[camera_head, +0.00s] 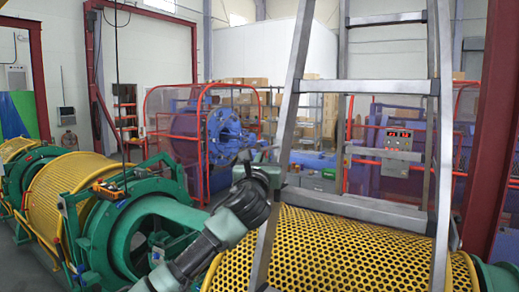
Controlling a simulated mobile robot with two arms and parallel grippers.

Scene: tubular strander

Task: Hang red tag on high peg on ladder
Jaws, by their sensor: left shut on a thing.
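A grey metal ladder (297,72) stands at the centre right, its rails and several rungs in front of the machines. My left arm comes up from the bottom, and my left gripper (262,167) is beside the ladder's left rail, below the middle rung. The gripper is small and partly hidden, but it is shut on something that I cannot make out. I cannot pick out a red tag or a peg in this view; whether the gripper touches the rail is unclear. My right gripper is not in view.
A yellow perforated guard (340,250) lies behind and below the ladder. A green machine ring (105,235) and another yellow guard (75,190) stand at the left. A red-framed cage (205,130) is behind; a dark red column (490,140) rises at the right.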

